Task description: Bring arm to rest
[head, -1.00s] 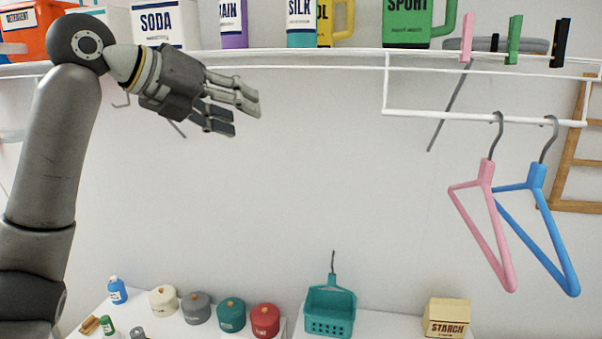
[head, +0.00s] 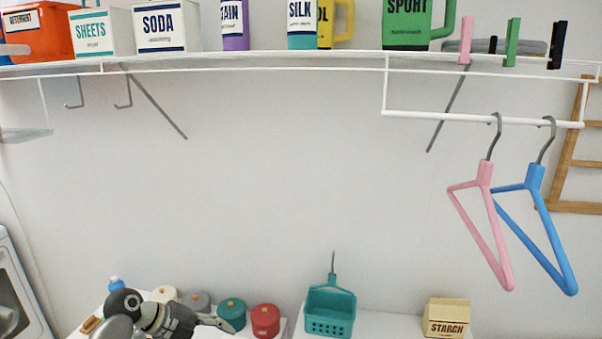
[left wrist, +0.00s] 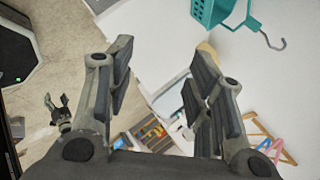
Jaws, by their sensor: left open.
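My left gripper (head: 222,320) is low in the head view, in front of the row of lidded canisters.
A wire shelf (head: 300,62) with boxes and bottles spans the top. Pink (head: 485,225) and blue (head: 537,225) hangers hang at right. A teal basket (head: 330,311) and starch box (head: 447,317) stand on the counter. The wall between is clear.

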